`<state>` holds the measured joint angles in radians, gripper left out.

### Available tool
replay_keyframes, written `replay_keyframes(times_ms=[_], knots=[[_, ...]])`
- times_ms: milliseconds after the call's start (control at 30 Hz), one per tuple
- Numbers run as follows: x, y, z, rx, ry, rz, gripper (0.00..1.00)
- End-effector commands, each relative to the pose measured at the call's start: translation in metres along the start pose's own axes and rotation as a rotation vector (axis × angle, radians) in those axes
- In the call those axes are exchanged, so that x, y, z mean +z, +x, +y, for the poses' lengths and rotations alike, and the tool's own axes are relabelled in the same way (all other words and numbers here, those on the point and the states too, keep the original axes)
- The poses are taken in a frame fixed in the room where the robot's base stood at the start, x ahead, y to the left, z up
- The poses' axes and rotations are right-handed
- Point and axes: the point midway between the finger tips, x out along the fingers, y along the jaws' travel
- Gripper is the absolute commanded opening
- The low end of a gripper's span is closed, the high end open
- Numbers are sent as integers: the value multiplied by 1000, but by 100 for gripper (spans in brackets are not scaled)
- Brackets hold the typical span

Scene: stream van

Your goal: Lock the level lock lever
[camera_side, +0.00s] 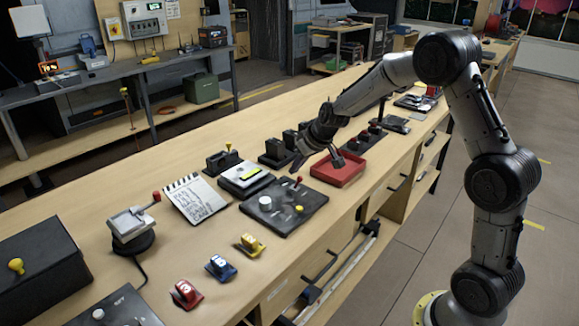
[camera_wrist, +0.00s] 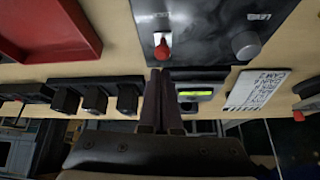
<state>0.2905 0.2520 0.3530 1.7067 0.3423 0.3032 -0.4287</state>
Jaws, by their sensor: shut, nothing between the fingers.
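A black control panel (camera_side: 285,222) lies on the bench, with a red-tipped lever (camera_side: 299,181), a white knob (camera_side: 265,202) and a yellow knob (camera_side: 299,209). In the wrist view, the red-tipped lever (camera_wrist: 162,46) and a round grey knob (camera_wrist: 245,45) show on the panel (camera_wrist: 200,30), with small labels too blurred to read surely. My gripper (camera_side: 296,168) is shut and empty, above the panel's far edge near the lever. In the wrist view, the fingertips (camera_wrist: 160,72) appear just short of the red tip; whether they touch cannot be told.
A red tray (camera_side: 343,184) sits right of the panel. A device with a yellow-green display (camera_side: 246,177) and a notepad (camera_side: 195,200) are to its left. Black blocks (camera_side: 276,152) stand behind. Numbered red, blue and yellow pieces (camera_side: 187,294) lie in front.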

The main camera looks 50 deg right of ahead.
Motion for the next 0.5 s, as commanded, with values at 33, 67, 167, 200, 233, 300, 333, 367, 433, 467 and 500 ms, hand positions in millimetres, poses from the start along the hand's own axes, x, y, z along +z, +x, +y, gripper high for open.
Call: replay_keyframes(times_ms=[33,67,167,200,233,300,333,367,433,467,500], knots=[[-2,-2,0,0,-1,2,0],[-2,-3,0,0,-1,2,0],[-5,-7,0,-1,0,2,0],[-6,-8,0,0,0,2,0],[-6,-10,0,0,-1,2,0],[-7,-11,0,0,-1,2,0],[-8,-12,0,0,-1,2,0],[-8,-12,-1,0,-1,1,0],[-8,-12,-1,0,0,1,0],[-8,-12,-1,0,0,1,0],[-8,-12,-1,0,0,1,0]])
